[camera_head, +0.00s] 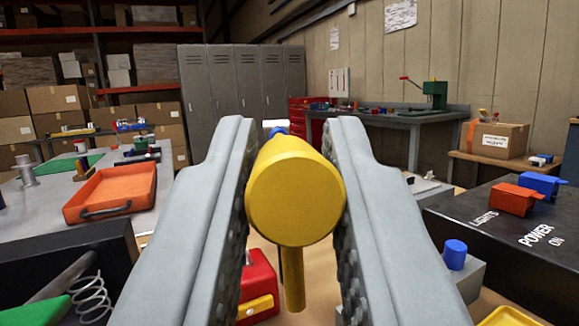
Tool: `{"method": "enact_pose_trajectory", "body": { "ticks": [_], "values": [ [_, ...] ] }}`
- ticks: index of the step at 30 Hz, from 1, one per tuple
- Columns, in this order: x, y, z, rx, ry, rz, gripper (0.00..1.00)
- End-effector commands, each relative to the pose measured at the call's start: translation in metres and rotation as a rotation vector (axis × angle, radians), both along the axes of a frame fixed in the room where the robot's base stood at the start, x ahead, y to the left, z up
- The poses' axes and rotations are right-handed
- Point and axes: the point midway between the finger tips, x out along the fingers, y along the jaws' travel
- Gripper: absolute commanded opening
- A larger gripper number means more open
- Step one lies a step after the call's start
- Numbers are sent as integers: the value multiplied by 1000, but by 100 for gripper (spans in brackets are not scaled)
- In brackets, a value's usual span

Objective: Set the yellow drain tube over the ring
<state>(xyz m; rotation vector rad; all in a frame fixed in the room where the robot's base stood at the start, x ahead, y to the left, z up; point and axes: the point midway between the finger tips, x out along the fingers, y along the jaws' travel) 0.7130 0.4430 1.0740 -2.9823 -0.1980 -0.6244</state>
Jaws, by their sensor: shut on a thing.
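My gripper (294,128) is in the middle of the view, its two grey fingers shut on the yellow drain tube (295,195). The tube's round, flat end faces the camera, and its body runs away from me between the fingers. A thinner yellow part (292,278) hangs straight down below it. A small blue bit (278,131) shows just beyond the tube's far end; I cannot tell what it belongs to. I cannot make out the ring in this view. The tube and fingers cover the middle of the scene.
An orange tray (112,190) lies on a grey table at left. A black box (515,225) marked POWER ON stands at right, near a blue knob (455,254). A red case (258,285) is low behind the fingers. Lockers (235,90) and a workbench (390,118) stand behind.

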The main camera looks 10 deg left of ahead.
Motion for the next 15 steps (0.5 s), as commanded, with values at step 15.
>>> {"method": "enact_pose_trajectory", "body": {
  "ticks": [15],
  "values": [
    [1,0,0,0,-1,-1,39]
  ]
}}
